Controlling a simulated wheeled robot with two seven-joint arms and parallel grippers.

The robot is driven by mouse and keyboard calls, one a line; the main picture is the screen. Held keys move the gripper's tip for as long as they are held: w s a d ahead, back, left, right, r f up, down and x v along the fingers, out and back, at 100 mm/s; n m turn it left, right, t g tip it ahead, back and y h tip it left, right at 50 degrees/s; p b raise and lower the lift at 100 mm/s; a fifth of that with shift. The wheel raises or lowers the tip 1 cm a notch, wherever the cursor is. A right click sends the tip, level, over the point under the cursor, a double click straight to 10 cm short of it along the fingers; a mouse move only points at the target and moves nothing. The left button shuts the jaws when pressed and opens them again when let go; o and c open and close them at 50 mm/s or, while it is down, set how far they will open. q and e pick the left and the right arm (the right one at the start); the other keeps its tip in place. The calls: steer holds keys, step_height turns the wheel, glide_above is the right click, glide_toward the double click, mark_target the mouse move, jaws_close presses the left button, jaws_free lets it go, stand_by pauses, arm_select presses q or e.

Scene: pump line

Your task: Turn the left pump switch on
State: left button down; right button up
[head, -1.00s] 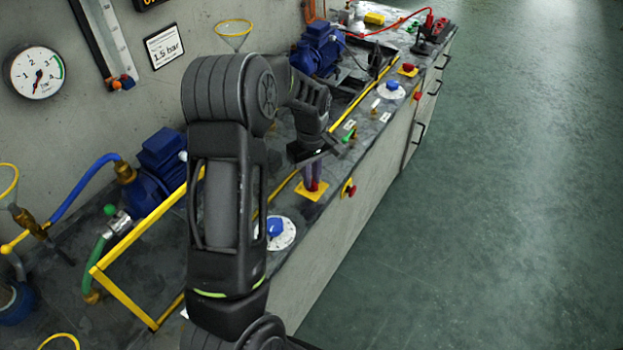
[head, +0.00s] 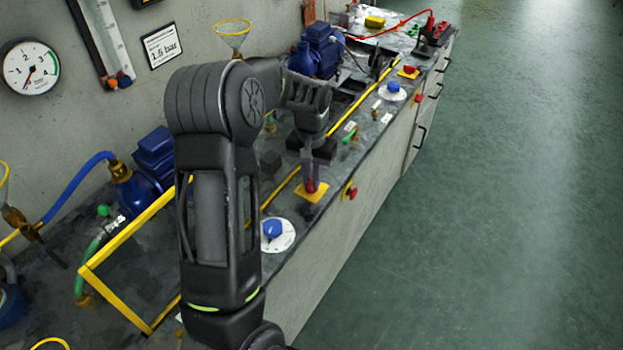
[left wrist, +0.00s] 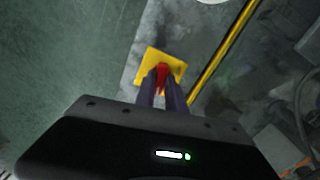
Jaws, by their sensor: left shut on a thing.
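The left pump switch is a small red lever (head: 311,187) on a yellow plate (head: 313,199) near the front edge of the bench. In the left wrist view the red lever (left wrist: 162,72) stands between the two fingers, with the yellow plate (left wrist: 151,57) around its base. My left gripper (head: 312,181) points down over the plate and is shut on the red lever. The fingers partly cover the lever, so its exact tilt is hard to tell. My right gripper is not in view.
A blue knob on a white dial (head: 288,238) lies nearer, partly beside my arm. A red button (head: 350,191) sits on the front edge to the right. A blue pump (head: 153,158) and yellow rail (head: 130,238) are at left. A second red switch (head: 409,70) is farther along. The floor is clear.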

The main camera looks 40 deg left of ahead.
arm_select(q)
steer(key=shift+m, duration=1.1)
steer(key=c, duration=1.4)
jaws_free()
step_height(320, 180, up, 8)
steer(key=shift+f+b, duration=0.1)
steer(key=shift+b, duration=0.4)
steer(key=shift+d, duration=0.1)
